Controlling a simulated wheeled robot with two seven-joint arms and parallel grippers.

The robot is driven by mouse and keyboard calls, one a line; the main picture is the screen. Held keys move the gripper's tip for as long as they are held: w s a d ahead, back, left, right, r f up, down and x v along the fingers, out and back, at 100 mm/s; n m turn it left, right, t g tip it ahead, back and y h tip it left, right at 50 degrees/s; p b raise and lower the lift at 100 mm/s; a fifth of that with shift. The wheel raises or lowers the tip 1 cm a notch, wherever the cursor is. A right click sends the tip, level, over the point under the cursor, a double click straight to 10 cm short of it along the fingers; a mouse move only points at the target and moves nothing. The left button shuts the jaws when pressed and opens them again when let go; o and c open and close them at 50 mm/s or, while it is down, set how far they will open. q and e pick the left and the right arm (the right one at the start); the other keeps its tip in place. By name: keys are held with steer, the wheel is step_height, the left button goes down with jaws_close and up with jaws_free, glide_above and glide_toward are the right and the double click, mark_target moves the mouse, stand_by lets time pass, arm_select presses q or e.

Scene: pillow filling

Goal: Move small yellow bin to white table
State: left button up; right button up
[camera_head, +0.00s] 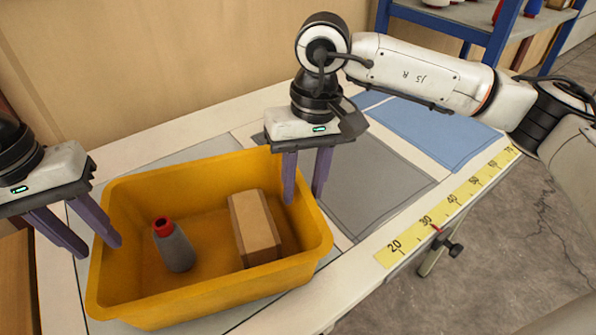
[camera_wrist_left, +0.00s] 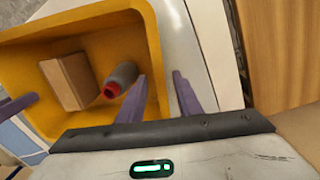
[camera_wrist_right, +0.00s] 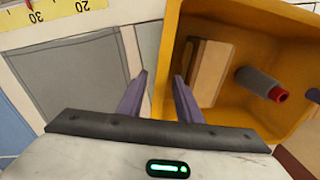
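The yellow bin (camera_head: 215,298) stands on the white table (camera_head: 275,320) at its left part. Inside it are a grey bottle with a red cap (camera_head: 175,248) and a tan box (camera_head: 255,230). My left gripper (camera_head: 98,248) is at the bin's left wall. In the left wrist view its fingers (camera_wrist_left: 160,100) are apart, one on each side of the wall. My right gripper (camera_head: 303,199) is at the right wall. In the right wrist view its fingers (camera_wrist_right: 158,98) are also apart, with the wall between them. Contact with the wall cannot be told.
A dark grey mat (camera_head: 365,185) and a blue mat (camera_head: 430,130) lie flat to the right of the bin. A yellow measuring strip (camera_head: 450,205) runs along the table's front edge. A wooden wall (camera_head: 170,60) is behind. A blue-framed shelf (camera_head: 500,40) stands at the back right.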

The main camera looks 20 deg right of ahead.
arm_select(q)
steer(key=shift+r, duration=0.1)
step_height(320, 180, up, 12)
steer(key=a, duration=0.1)
arm_select(e)
step_height(320, 180, up, 12)
steer(key=d, duration=0.1)
stand_by(0.5)
stand_by(0.3)
